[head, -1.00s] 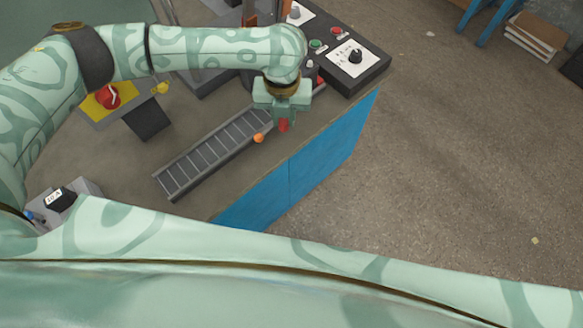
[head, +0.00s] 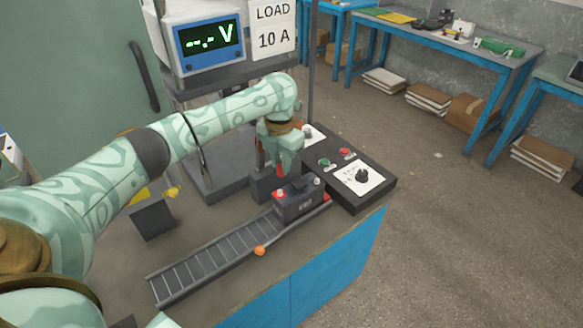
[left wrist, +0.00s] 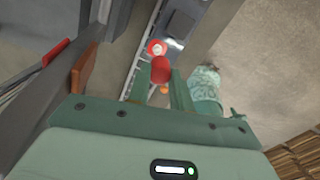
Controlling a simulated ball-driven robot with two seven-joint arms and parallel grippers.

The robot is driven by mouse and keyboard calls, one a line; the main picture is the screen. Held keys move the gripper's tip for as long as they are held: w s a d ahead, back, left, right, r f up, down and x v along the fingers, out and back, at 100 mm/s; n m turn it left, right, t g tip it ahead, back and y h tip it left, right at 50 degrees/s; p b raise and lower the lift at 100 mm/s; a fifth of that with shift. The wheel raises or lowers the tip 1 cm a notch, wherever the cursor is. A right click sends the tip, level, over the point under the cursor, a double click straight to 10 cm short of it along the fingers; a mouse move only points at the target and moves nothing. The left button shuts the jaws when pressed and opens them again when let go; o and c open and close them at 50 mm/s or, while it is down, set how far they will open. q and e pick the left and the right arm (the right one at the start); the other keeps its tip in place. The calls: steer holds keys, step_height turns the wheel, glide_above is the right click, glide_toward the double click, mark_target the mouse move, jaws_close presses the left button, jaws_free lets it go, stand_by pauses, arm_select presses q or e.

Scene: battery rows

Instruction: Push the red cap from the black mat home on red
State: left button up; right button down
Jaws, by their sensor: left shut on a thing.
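My left gripper (head: 281,160) is shut on the red cap (head: 281,172), which hangs below the fingers. In the left wrist view the red cap (left wrist: 160,69) sits between the fingertips (left wrist: 162,82). The dark battery (head: 298,205) stands at the upper end of the roller rail. Its red terminal (head: 278,195) is at its left and a pale terminal (head: 316,182) at its right. The cap appears above the battery, near the red terminal. In the left wrist view the red ring with its pale centre (left wrist: 156,47) lies just beyond the cap. My right gripper is out of view.
The roller rail (head: 215,258) runs along the bench, with an orange knob (head: 260,251) at its side. A control box (head: 358,182) with a dial and buttons stands right of the battery. A voltmeter (head: 209,42) and a load sign (head: 272,28) are behind.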

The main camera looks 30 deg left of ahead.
mark_target(279, 171)
arm_select(q)
steer(key=shift+s+a+f+m, duration=0.1)
steer(key=shift+a+m, duration=0.05)
steer(key=shift+m, duration=0.35)
steer(key=shift+s+a+m, duration=0.1)
steer(key=shift+m, duration=0.4)
steer(key=shift+f, duration=0.15)
step_height(279, 171, down, 4)
steer(key=b, duration=0.4)
steer(key=shift+f+b, duration=0.2)
steer(key=shift+b, duration=0.15)
steer(key=shift+r, duration=0.1)
steer(key=shift+r, duration=0.1)
steer(key=shift+s+p, duration=0.1)
steer(key=shift+p, duration=0.75)
steer(key=shift+f, duration=0.2)
steer(key=shift+f, duration=0.35)
steer(key=shift+f, duration=0.3)
stand_by(0.4)
